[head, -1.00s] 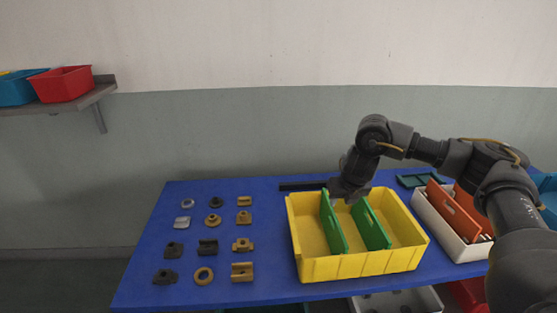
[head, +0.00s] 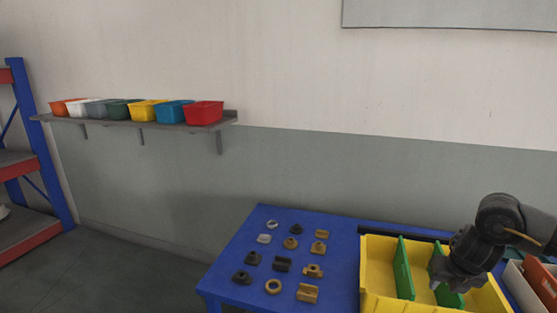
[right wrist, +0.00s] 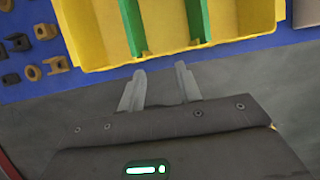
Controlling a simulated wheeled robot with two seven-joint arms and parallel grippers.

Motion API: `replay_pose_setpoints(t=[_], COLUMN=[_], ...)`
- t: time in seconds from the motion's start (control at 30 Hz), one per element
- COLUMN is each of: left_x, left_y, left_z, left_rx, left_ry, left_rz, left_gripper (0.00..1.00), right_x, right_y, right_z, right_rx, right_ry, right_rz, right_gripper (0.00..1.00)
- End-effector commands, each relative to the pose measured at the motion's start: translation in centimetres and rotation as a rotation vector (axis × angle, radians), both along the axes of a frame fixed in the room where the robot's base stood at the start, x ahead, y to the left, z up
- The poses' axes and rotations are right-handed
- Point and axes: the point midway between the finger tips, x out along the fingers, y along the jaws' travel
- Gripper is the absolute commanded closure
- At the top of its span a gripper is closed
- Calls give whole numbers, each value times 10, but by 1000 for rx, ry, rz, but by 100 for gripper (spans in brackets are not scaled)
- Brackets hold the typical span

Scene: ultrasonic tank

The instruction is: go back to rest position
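My right gripper (head: 450,277) is at the lower right of the head view, where it covers part of the yellow bin (head: 377,272). In the right wrist view its two fingers (right wrist: 161,84) stand apart with nothing between them. Beyond the fingertips that view shows the yellow bin (right wrist: 80,35) with its two green dividers (right wrist: 199,22) and the blue table edge. My left gripper is in neither view.
Several small metal and brass-coloured parts (head: 273,286) lie in rows on the blue table (head: 235,265), left of the bin. A white box (head: 517,285) with an orange divider (head: 541,283) stands at the right. Coloured bins (head: 204,112) line a wall shelf.

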Motion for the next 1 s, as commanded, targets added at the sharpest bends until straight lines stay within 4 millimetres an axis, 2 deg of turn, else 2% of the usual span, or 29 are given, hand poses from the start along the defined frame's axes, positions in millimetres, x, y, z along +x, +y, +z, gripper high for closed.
replay_pose_setpoints(t=[0.07,0.37,0.57,0.67,0.77,0.83,0.9,1.0], left_x=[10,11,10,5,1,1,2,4], left_y=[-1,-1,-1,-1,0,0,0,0], left_z=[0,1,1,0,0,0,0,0], left_rx=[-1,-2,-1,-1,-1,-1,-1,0], left_ry=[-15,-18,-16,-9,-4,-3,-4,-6], left_rz=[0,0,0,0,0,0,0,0], left_gripper=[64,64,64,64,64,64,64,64], right_x=[2,12,12,7,-4,-17,-32,-55], right_y=[9,64,123,163,211,251,288,324], right_z=[-5,-31,-57,-72,-88,-96,-101,-103], right_rx=[10,88,198,287,413,533,670,858], right_ry=[-6,-60,-115,-147,-180,-202,-221,-231], right_rz=[10,50,60,51,14,-43,-141,-336], right_gripper=[66,66,66,66,66,66,66,66])
